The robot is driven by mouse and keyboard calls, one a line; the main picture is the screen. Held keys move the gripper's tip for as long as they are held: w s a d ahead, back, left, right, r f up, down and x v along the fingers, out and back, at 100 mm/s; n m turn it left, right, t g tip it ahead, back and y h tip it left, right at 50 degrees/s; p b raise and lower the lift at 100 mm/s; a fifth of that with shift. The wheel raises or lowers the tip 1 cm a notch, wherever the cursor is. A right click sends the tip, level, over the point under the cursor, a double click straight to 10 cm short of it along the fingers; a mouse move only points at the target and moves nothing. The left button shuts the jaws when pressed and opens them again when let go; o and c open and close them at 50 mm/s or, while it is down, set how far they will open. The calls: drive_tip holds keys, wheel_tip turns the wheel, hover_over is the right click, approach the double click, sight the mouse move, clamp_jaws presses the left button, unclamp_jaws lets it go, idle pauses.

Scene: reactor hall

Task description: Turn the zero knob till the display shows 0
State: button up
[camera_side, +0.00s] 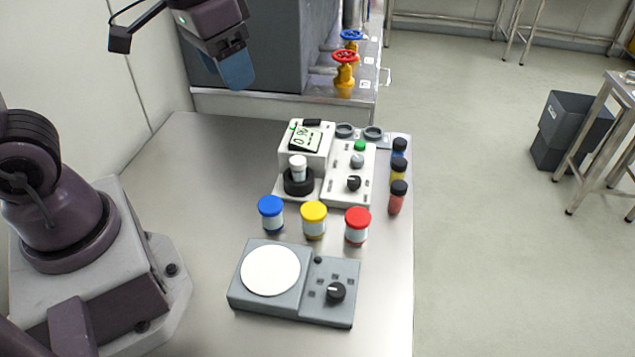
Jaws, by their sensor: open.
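A white meter (325,140) stands on the metal bench. Its tilted display (305,138) shows dark digits that look like 0.9 something; the last digit is hard to read. The panel on its right carries a black knob (354,183) with a light mark, a grey knob (358,160) and a green button (360,145). Labels are too small to read, so I cannot tell which one is the zero knob. A white-capped vial (298,168) sits in the meter's black holder. My gripper (237,80) is open, with blue fingers, high at the upper left, well apart from the meter.
Blue-lidded (271,212), yellow-lidded (314,220) and red-lidded (357,226) jars stand in front of the meter. Black-capped bottles (398,197) line its right side. A grey plate device (310,311) with its own black knob is nearer. Valves (344,75) stand behind.

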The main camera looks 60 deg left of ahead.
drive_tip(key=s+r+t, duration=0.3)
drive_tip(key=s, duration=0.3)
drive_tip(key=shift+s+r, duration=0.2)
drive_tip(key=shift+r, duration=0.05)
